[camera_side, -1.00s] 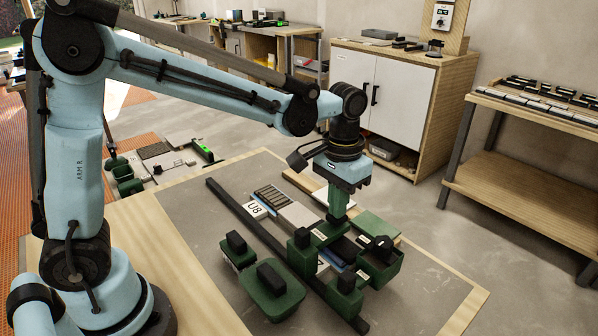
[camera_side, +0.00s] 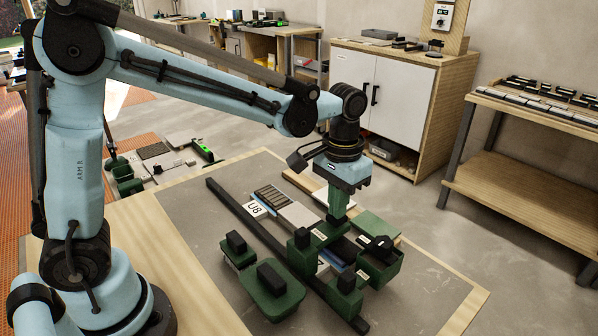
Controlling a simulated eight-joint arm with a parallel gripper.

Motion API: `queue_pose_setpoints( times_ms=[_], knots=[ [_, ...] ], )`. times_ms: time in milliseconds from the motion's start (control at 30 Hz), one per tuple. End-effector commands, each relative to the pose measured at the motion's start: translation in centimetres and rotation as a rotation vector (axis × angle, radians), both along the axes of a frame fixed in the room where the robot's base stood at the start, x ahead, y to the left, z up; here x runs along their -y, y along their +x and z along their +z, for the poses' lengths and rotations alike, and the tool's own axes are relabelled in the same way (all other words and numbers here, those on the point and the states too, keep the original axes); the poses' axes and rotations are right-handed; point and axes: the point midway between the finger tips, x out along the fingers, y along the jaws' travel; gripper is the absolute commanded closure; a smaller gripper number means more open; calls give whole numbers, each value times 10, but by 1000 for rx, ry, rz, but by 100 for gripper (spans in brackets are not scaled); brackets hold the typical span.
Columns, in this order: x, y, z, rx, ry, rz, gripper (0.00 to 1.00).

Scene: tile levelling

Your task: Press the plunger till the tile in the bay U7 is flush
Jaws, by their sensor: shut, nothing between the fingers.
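My gripper (camera_side: 342,189), below its light-blue body, points down over the green fixture (camera_side: 326,233) in the middle of the grey work surface. It is shut with nothing held. A green upright piece (camera_side: 338,205) stands directly below the jaws; I cannot tell whether they touch it or whether it is the plunger. A blue-edged tile (camera_side: 333,262) shows partly under the fixture, and its height against its surroundings cannot be judged. No U7 label is readable; a white U8 label (camera_side: 255,209) lies left of the fixture.
A long dark rail (camera_side: 240,223) runs diagonally past the fixture. Two green blocks with black handles, one small (camera_side: 238,258) and one larger (camera_side: 276,302), stand in front of it. A green box (camera_side: 381,270) is at the right. The surface's near right part is clear.

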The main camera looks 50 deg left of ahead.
Motion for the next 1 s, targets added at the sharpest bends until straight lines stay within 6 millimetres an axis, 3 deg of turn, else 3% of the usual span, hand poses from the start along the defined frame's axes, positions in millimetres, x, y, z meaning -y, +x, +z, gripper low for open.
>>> queue_pose_setpoints(
  times_ms=[433,1000],
  knots=[
    [0,0,2,-2,0,0,100],
    [0,0,43,0,0,0,100]
  ],
)
